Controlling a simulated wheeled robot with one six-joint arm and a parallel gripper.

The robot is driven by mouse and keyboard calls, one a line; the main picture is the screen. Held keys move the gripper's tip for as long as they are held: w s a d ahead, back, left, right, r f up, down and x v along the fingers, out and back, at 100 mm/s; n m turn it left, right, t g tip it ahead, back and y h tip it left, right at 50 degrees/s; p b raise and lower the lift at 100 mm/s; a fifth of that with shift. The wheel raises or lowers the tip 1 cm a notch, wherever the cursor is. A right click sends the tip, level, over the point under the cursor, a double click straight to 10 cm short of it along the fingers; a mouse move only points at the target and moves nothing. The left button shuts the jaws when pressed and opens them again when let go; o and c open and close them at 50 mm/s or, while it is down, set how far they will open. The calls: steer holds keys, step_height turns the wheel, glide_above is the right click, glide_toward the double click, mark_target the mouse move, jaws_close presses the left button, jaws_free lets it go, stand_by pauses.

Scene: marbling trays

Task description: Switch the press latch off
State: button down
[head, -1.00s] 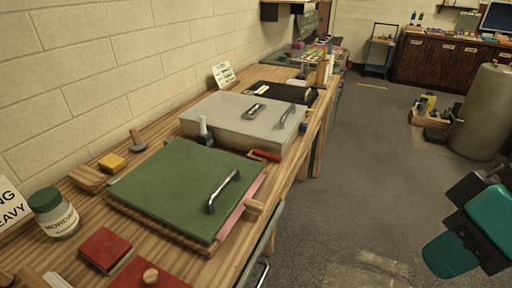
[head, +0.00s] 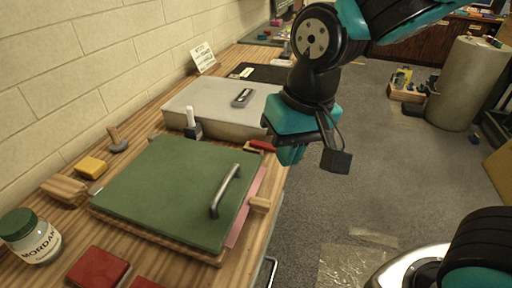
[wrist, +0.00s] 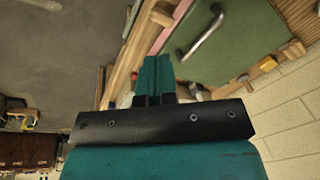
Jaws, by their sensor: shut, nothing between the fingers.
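The green press board (head: 165,190) lies flat on the bench with a metal bar handle (head: 226,190) on its right part; it also shows in the wrist view (wrist: 240,48). Behind it, a white upright lever on a dark base (head: 192,124) stands near the grey lidded tray; I cannot tell for sure whether this is the press latch. A red-handled piece (head: 262,146) lies at the board's far right corner. My gripper (head: 291,155) is shut and empty, above the bench's right edge near the red piece. Its teal fingers (wrist: 153,80) are together in the wrist view.
The grey lidded tray (head: 205,92) carries a small dark device (head: 242,97); my arm hides its right part. Wooden blocks (head: 262,204) flank the board. A mordant jar (head: 30,236), yellow block (head: 90,167) and red blocks (head: 97,267) lie nearby.

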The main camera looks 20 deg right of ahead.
mark_target(274, 151)
steer(key=w+a+f+m+t+h, duration=0.15)
steer(key=w+f+m+h, duration=0.3)
steer(key=w+m, duration=0.55)
steer(key=shift+n+t, duration=0.45)
steer(key=shift+n, duration=0.05)
steer(key=x, duration=1)
steer(key=shift+w, duration=0.3)
steer(key=shift+w+d+p, duration=0.65)
steer(key=shift+w+d, duration=0.2)
steer(key=shift+w, duration=0.15)
steer(key=shift+w+d, duration=0.45)
steer(key=shift+w, duration=0.1)
steer(key=shift+w+d, duration=0.4)
steer(key=shift+d, duration=0.15)
